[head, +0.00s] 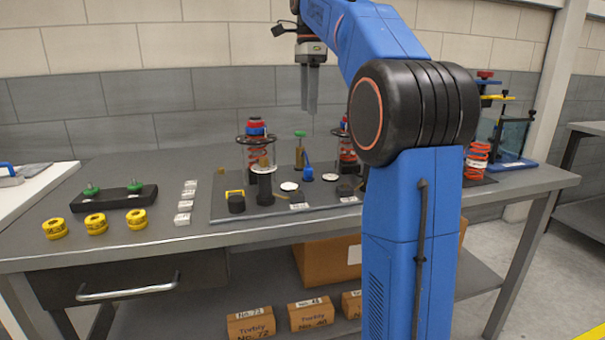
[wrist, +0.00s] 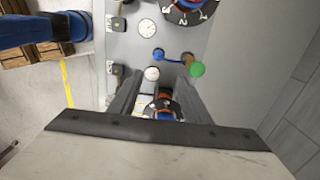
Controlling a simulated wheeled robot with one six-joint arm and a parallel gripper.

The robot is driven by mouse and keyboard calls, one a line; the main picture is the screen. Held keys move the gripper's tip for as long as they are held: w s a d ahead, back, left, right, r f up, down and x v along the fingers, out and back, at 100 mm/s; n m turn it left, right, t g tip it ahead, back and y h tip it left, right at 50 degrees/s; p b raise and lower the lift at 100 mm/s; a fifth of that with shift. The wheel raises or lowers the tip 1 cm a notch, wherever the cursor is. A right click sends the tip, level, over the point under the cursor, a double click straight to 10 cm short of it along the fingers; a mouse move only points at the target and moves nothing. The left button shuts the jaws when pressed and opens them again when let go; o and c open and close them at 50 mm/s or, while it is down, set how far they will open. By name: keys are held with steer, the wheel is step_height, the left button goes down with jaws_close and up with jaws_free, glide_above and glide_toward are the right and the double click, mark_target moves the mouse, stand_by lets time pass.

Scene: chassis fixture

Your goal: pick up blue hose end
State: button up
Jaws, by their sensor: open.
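A short blue hose (head: 308,174) stands on the grey fixture plate (head: 228,213) in the head view, near the plate's middle. In the wrist view the blue hose (wrist: 172,59) lies just beyond my fingertips, with a round blue end at its left. Its right end reaches toward a green-topped knob (wrist: 196,69). My gripper (head: 309,110) points down above the back of the bench, higher than the hose and apart from it. Its two fingers (wrist: 160,92) are spread and empty in the wrist view.
Red spring struts (head: 258,150) stand on the plate on both sides of the hose. White gauges (head: 289,186) and black fittings lie close by. Several yellow rings (head: 96,223) and a black block with green knobs (head: 114,196) sit at left. My blue arm hides the plate's right part.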

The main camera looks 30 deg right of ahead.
glide_above(308, 167)
step_height(308, 167, down, 12)
steer(key=shift+d+r, duration=0.1)
steer(key=shift+s+f, duration=0.15)
steer(key=shift+f, duration=2.6)
steer(key=shift+c, duration=0.2)
jaws_close()
